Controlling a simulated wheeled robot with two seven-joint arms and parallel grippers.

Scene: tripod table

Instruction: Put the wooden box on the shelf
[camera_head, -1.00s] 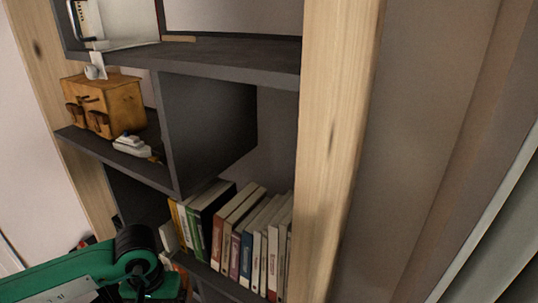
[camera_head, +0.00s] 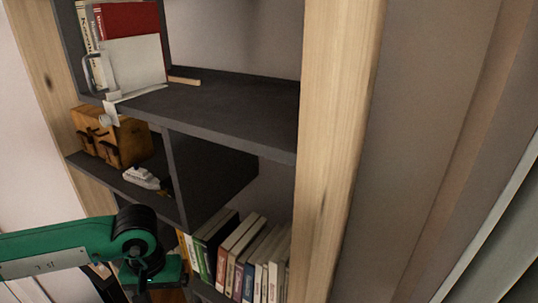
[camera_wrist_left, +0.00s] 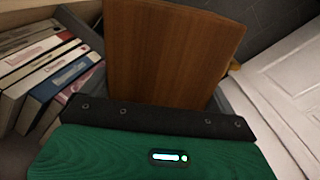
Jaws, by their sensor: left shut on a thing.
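A wooden box (camera_wrist_left: 170,50) with a plain brown face fills the upper middle of the left wrist view, directly ahead of my left gripper. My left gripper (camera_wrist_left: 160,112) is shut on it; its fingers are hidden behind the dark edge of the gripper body. In the head view my green left arm comes in at the lower left, with the gripper (camera_head: 163,272) low in front of the shelf (camera_head: 210,108). The held box is mostly out of the head view there. My right gripper is not in view.
A small wooden chest (camera_head: 122,142) and a toy boat (camera_head: 142,177) stand in the middle-left compartment. Several books (camera_head: 245,255) fill the lower compartment. A red book (camera_head: 128,20) and white holder (camera_head: 135,65) stand upper left. The upper board is bare toward the right.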

